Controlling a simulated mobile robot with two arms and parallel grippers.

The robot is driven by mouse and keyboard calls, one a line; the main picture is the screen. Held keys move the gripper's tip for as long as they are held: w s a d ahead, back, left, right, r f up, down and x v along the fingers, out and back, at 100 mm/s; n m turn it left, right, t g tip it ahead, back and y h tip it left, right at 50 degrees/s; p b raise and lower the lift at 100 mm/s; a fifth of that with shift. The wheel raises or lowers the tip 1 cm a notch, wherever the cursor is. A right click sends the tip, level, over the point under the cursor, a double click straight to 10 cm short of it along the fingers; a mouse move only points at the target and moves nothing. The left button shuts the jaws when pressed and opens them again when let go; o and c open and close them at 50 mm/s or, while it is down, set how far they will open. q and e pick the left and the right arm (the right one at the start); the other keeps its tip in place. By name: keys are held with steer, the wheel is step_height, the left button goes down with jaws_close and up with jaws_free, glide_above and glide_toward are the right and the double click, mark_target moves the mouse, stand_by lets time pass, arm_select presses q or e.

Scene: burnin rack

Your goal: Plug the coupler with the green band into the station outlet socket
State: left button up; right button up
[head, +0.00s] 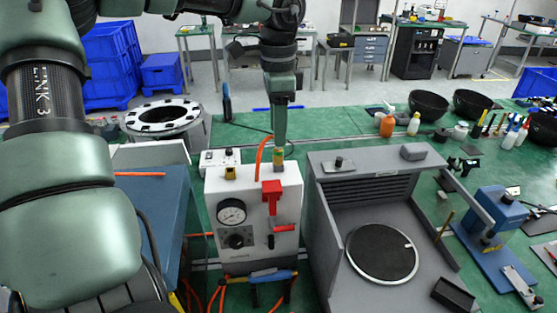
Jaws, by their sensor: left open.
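The white station (255,222) stands on the green bench in the middle, with a pressure gauge, a black knob and red handles on its front. On its top at the right is a small brass-coloured fitting with a greenish part (278,158), which may be the coupler; its band is too small to be sure of. An orange hose (261,155) curves up beside it. My left gripper (279,146) points down right above this fitting and is open; whether the fingers are around it cannot be told. The outlet socket is not clearly seen. My right gripper is not in view.
A grey open-fronted box with a round plate (382,252) stands close on the right. A blue panel (165,215) is on the left. A blue-handled tool (262,276) lies before the station. Bottles and black bowls (428,104) stand at the back right.

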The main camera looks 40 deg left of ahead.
mark_target(278, 149)
arm_select(q)
step_height(278, 149, down, 6)
steer(key=b, duration=0.4)
steer(key=shift+r, duration=0.25)
steer(key=shift+f+b, duration=0.55)
steer(key=shift+b, duration=0.05)
steer(key=shift+r, duration=0.1)
steer(key=shift+b, duration=0.55)
stand_by(0.3)
steer(key=c, duration=0.9)
jaws_close()
